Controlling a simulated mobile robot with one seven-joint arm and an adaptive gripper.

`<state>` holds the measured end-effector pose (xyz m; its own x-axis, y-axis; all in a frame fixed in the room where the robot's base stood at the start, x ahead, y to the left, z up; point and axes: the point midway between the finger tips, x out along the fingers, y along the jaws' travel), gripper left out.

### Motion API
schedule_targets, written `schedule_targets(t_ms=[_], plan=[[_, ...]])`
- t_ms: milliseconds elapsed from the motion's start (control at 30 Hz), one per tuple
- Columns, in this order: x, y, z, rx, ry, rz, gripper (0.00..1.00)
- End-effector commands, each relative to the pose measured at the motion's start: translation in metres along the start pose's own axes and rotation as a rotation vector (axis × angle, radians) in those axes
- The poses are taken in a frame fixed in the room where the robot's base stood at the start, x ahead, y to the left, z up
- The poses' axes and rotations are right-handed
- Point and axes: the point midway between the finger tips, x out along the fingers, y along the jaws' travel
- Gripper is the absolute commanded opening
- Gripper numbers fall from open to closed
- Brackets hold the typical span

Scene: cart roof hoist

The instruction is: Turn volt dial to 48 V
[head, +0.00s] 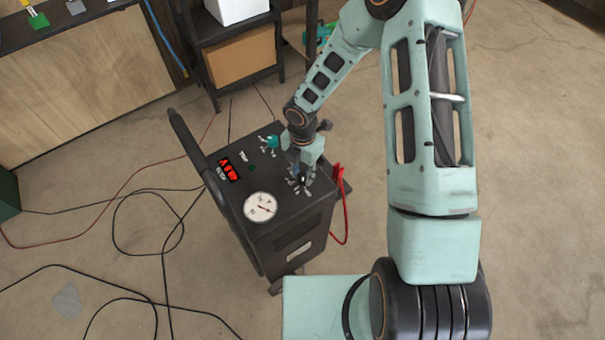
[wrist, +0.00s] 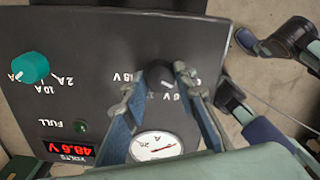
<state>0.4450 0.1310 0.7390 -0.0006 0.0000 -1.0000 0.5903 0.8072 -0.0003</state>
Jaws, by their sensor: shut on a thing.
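The volt dial (wrist: 160,77) is a small black knob on the dark top panel of the charger (head: 290,232). In the wrist view, my gripper (wrist: 157,82) has one finger on each side of the knob and is shut on it. White voltage labels lie around the knob, partly hidden by the fingers. I cannot tell for sure which label its mark faces. In the head view, my gripper (head: 302,177) is down at the panel's right side and hides the knob. The red volts display (wrist: 66,151) is lit and appears upside down in the wrist view.
A teal amp dial (wrist: 30,67), a green FULL light (wrist: 80,126) and a round white gauge (wrist: 155,146) share the panel. A black handle (head: 188,137) rises on the charger's left. Red clamps (head: 338,174) hang at its right. Cables cross the floor.

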Motion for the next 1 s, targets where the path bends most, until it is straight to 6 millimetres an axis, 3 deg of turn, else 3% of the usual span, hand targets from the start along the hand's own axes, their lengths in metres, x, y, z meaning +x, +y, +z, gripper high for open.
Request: schedule_targets(t_ms=[1000], plan=[[0.0022, 0.0008, 0.0002, 0.957, -0.001, 0.003, 0.02]])
